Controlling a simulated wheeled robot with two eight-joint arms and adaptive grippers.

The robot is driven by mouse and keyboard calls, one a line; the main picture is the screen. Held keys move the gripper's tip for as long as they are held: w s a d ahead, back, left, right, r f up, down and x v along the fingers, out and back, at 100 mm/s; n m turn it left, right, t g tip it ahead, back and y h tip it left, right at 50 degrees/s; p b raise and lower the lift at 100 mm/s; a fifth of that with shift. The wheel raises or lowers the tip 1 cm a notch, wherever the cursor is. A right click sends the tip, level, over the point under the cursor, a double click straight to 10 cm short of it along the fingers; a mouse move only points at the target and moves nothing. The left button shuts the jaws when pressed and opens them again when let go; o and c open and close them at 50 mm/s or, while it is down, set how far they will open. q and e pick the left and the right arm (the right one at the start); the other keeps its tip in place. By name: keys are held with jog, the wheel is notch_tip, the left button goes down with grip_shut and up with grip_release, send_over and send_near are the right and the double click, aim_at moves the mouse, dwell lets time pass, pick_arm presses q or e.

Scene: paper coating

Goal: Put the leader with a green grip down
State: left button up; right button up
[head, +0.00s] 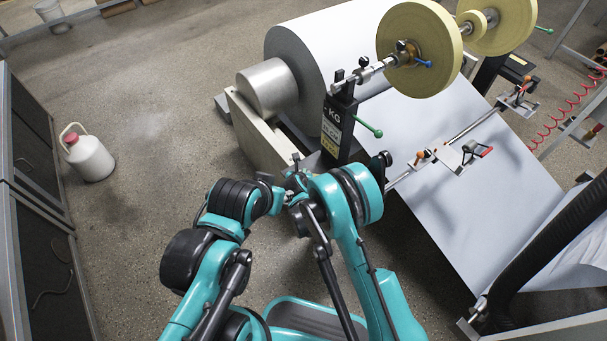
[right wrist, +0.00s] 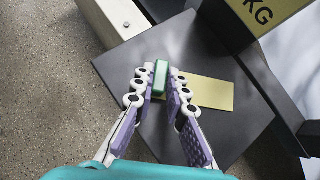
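In the right wrist view, the fingers of my right gripper (right wrist: 160,84) are closed on a small green grip (right wrist: 160,74). A flat yellow piece (right wrist: 212,92) shows just right of the fingertips over a dark square plate (right wrist: 125,58). I cannot tell whether the yellow piece is joined to the green grip or lies on the plate. In the head view, my two arms meet in front of the black machine post (head: 338,130). The held grip cannot be made out there. My left gripper (head: 285,190) is small and partly hidden among the arm links, so its fingers are unclear.
A large white paper roll (head: 320,55) feeds a sloping white sheet (head: 450,160). A white jug (head: 90,157) stands on the open floor at left, near dark cabinets (head: 35,190).

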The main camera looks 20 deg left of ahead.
jog(key=o, duration=0.4)
jog(key=shift+o, duration=0.2)
jog(key=shift+r, duration=0.1)
jog(key=p+v, duration=0.2)
jog(key=v, duration=0.4)
jog(key=shift+s+r+p, duration=0.15)
jog(key=shift+r+p, duration=0.15)
jog(key=shift+s+d+r, duration=0.1)
jog(key=shift+s+r, duration=0.2)
jog(key=shift+s, duration=0.1)
